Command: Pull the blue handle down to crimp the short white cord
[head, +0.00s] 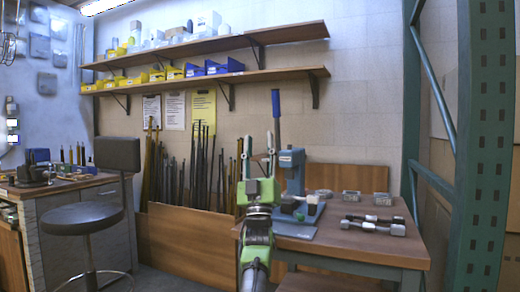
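The blue handle (276,103) stands upright on a dark shaft at the blue-grey press (292,168), which is on the wooden table. My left gripper (259,147) points up and away in front of the press, just left of the handle shaft. Its two fingers are spread, with nothing visible between them, and it appears apart from the handle. My green and grey wrist hides part of the press and table edge. Small dark and white pieces (372,219) lie on the table right of the press; I cannot tell whether the short white cord is among them. My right gripper is not in view.
A green rack post (482,150) stands at the right. A black stool (82,217) and a workbench are at the left.

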